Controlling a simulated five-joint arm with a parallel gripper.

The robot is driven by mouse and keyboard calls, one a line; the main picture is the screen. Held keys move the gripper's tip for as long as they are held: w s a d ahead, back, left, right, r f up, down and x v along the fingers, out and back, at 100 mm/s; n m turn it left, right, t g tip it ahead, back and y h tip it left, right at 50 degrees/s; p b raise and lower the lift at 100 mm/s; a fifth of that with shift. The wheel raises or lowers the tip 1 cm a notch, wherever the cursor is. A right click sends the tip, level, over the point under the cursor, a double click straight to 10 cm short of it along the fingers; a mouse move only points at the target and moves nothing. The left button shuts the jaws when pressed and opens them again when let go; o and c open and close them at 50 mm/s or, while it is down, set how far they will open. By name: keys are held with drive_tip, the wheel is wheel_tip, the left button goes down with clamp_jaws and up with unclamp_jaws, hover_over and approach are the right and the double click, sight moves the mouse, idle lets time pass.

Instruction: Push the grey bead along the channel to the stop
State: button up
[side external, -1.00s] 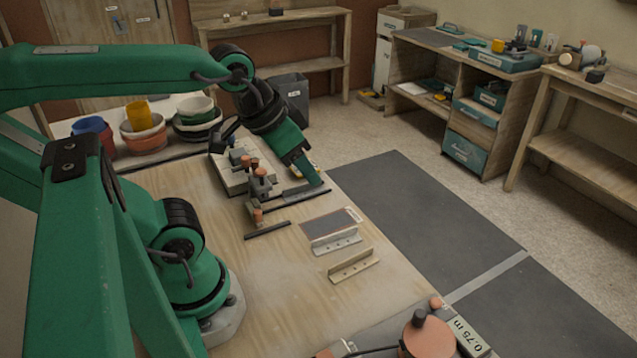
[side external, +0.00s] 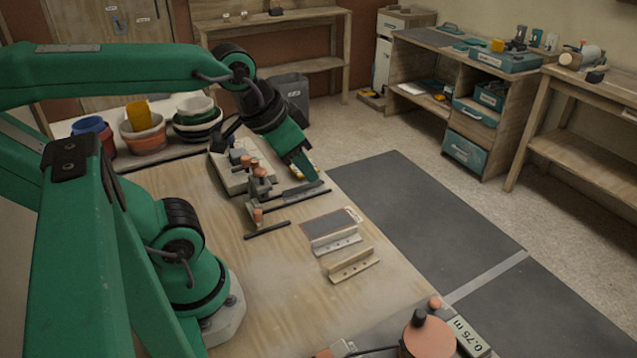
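My gripper (side external: 304,166) is the green end of the arm, pointing down and right over the far part of the wooden table. Its fingertips are not clear, so I cannot tell if it is open or shut. Just below its tip lies a small grey strip-like piece (side external: 299,191), perhaps the grey bead. A thin dark strip (side external: 306,196) runs beside it, and another dark strip (side external: 267,230) lies nearer. These may be the channel's sides. Small clamps with orange knobs (side external: 259,184) stand just left of the grey piece. I cannot make out the stop, or whether my gripper touches the grey piece.
The front middle of the table is clear.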

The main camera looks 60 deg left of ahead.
drive_tip(key=w+a, duration=0.1)
drive_tip(key=g, duration=0.6)
hover_over(296, 187)
drive_tip(key=shift+w+a+f, duration=0.1)
drive_tip(key=shift+f, duration=7.9)
drive_tip(key=shift+f, duration=3.9)
clamp_jaws()
